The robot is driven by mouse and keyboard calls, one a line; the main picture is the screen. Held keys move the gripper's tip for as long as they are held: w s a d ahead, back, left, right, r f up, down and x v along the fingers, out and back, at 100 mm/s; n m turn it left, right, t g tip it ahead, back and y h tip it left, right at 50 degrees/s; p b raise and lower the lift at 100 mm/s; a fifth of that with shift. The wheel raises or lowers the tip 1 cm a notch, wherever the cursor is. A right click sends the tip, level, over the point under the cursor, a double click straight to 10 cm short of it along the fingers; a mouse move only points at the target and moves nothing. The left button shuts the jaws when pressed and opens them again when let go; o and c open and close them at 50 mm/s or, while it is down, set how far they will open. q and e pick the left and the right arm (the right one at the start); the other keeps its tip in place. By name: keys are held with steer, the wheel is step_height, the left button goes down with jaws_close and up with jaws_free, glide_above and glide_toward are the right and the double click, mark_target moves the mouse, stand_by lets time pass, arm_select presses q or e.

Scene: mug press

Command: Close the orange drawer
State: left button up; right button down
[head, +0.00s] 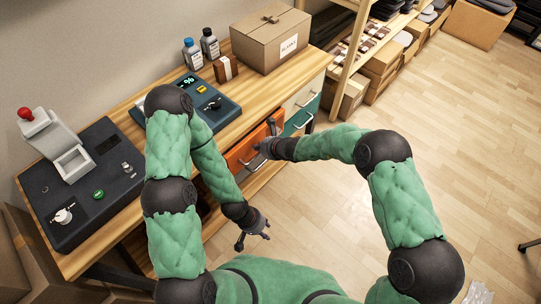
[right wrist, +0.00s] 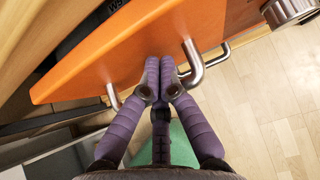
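The orange drawer (head: 243,153) stands pulled out from the bench front in the head view. Its orange front (right wrist: 125,55) and metal handle (right wrist: 194,62) fill the upper part of the right wrist view. My right gripper (head: 264,147) is at the drawer front. In the right wrist view its two purple fingers (right wrist: 160,72) are together, tips close against the orange front, covering the middle of the handle. Whether they touch the front or the bar is unclear. My left gripper (head: 254,238) is open and empty, low in front of the bench, away from the drawer.
A white drawer (head: 303,97) and a teal drawer (head: 302,118) sit right of the orange one. The wooden bench (head: 130,208) carries a cardboard box (head: 270,40), a scale (head: 222,103) and a dark press base (head: 55,205).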

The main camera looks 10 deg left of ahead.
steer(key=shift+w+a+r, duration=0.1)
steer(key=shift+w+a, duration=0.25)
steer(key=shift+a, duration=0.3)
steer(key=shift+w+a, duration=0.35)
steer(key=shift+a, duration=0.25)
steer(key=shift+r, duration=0.1)
steer(key=shift+d+r, duration=0.15)
steer(key=shift+r, duration=0.05)
glide_toward(253, 143)
steer(key=shift+v, duration=0.9)
steer(key=shift+d+f, duration=0.15)
